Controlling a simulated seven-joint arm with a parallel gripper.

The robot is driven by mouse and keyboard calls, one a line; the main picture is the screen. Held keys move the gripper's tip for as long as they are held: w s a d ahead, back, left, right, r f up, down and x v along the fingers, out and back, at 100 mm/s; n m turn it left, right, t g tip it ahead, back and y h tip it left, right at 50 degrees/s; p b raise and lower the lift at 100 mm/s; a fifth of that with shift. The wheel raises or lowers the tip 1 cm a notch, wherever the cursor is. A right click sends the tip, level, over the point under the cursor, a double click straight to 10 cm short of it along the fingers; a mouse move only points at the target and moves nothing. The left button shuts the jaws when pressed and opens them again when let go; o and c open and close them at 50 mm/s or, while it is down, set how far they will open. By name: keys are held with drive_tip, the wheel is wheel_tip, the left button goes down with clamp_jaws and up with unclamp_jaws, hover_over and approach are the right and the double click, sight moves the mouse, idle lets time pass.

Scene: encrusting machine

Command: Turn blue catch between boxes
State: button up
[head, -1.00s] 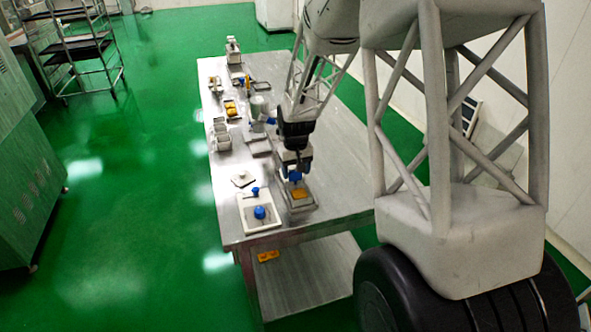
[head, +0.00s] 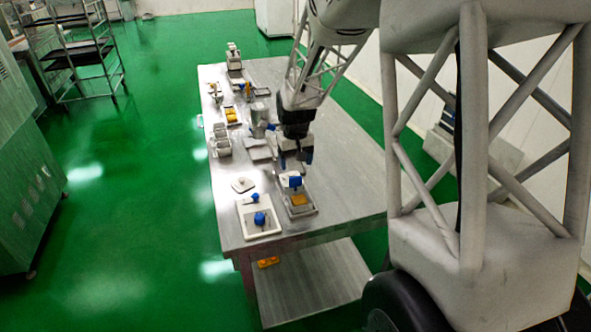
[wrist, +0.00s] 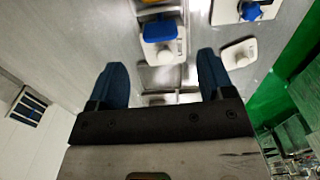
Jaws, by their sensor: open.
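A white block with a blue part on top (head: 291,182) stands behind an orange piece (head: 299,199) in a small grey tray near the table's front. The wrist view shows the blue part (wrist: 160,30) upper middle, beyond the fingertips. My gripper (head: 295,161) is just behind and above it in the head view. Its dark blue fingers (wrist: 160,70) are wide apart with nothing between them. Another small blue part (head: 270,127) shows beside a grey cylinder (head: 258,112). I cannot tell which blue part is the catch.
A white tray (head: 243,223) with a blue knob (head: 259,218) lies at the table's front left. A small white plate (head: 243,185) and grey boxes (head: 221,143) stand behind it. The right side of the metal table (head: 345,175) is clear.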

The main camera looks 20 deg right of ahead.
drive_tip(key=shift+r, duration=1)
drive_tip(key=shift+r, duration=0.1)
drive_tip(key=s+a+r+t, duration=0.1)
drive_tip(key=s+a+r, duration=0.1)
drive_tip(key=s+r, duration=0.55)
drive_tip(key=s+a+r, duration=0.2)
drive_tip(key=s+r, duration=0.2)
drive_tip(key=s, duration=0.7)
drive_tip(key=s+a+r+t, duration=0.1)
drive_tip(key=s, duration=1.8)
drive_tip(key=shift+s+a+r+t, duration=0.3)
drive_tip(key=shift+s+a, duration=0.1)
